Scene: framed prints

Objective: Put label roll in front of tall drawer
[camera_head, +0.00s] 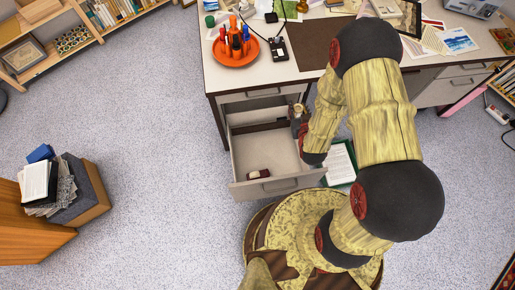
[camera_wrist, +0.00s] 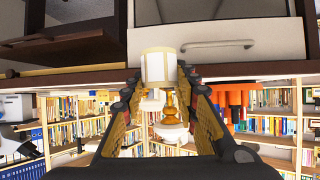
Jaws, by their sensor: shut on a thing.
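My gripper (camera_head: 298,112) hangs over the open drawer (camera_head: 262,190) of the desk in the head view. It is shut on the label roll, a small white cylinder with pale tan edges. In the wrist view the label roll (camera_wrist: 158,66) sits between the fingertips of my gripper (camera_wrist: 160,78). In the head view only a small tan part of the roll (camera_head: 298,106) seems to show. The tall drawer appears to be this open one, pulled out below a shut, shallower drawer (camera_head: 252,93). A dark red object (camera_head: 258,175) lies inside it near the front.
The desk top holds an orange tray (camera_head: 236,58) with orange and dark items, a dark mat (camera_head: 306,45) and papers. A green-edged sheet (camera_head: 341,163) lies on the floor right of the drawer.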

